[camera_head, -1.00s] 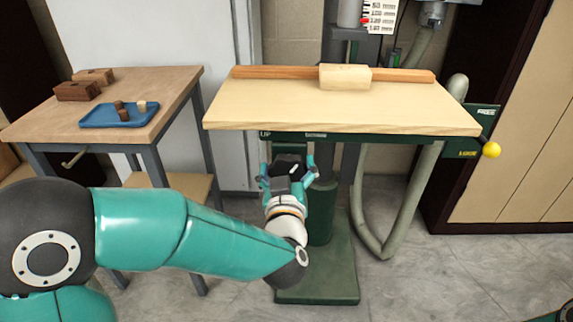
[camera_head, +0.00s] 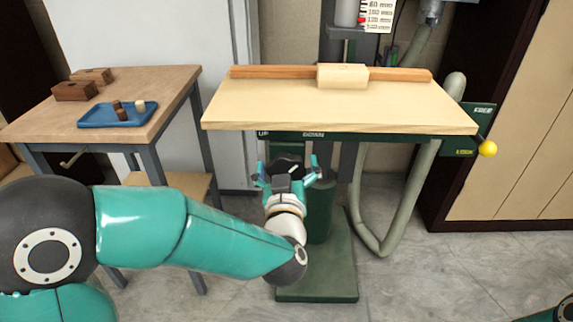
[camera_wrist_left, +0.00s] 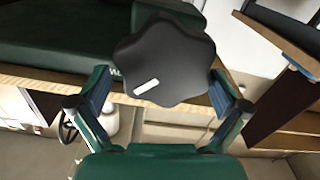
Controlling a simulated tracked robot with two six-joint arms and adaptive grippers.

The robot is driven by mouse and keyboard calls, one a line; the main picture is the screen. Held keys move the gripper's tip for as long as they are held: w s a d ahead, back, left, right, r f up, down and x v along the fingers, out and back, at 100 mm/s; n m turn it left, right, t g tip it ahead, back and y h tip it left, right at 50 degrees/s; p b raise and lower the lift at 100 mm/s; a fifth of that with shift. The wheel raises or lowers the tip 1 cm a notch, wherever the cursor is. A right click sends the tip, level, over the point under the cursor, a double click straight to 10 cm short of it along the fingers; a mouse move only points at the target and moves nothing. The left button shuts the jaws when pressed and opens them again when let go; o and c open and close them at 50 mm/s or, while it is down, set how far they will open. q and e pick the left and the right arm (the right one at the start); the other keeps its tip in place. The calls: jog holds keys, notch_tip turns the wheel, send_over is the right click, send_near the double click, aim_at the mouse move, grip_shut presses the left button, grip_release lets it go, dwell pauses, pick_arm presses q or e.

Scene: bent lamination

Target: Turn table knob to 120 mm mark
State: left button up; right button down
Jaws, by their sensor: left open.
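The black lobed table knob (camera_wrist_left: 165,60) with a white mark fills the upper middle of the left wrist view. It shows in the head view as a dark shape (camera_head: 287,164) under the table's front edge. My left gripper (camera_head: 289,170) is open, with one finger on each side of the knob. In the left wrist view its fingers (camera_wrist_left: 162,88) straddle the knob; contact is unclear. The wooden table (camera_head: 335,105) stands above the gripper. The scale (camera_head: 380,14) behind it has a red pointer (camera_head: 363,20), apparently near the 120 line; the digits are tiny. My right gripper is out of view.
A wooden block (camera_head: 342,77) rests against the fence (camera_head: 285,72) on the table. A yellow-ended lever (camera_head: 488,149) is at the table's right. A side table at left holds a blue tray (camera_head: 92,122) and brown blocks (camera_head: 75,91). A green column base (camera_head: 318,283) stands below.

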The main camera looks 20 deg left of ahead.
pick_arm(q)
jog(key=v, duration=0.7)
jog(key=shift+s, duration=0.25)
jog(key=shift+d, duration=0.1)
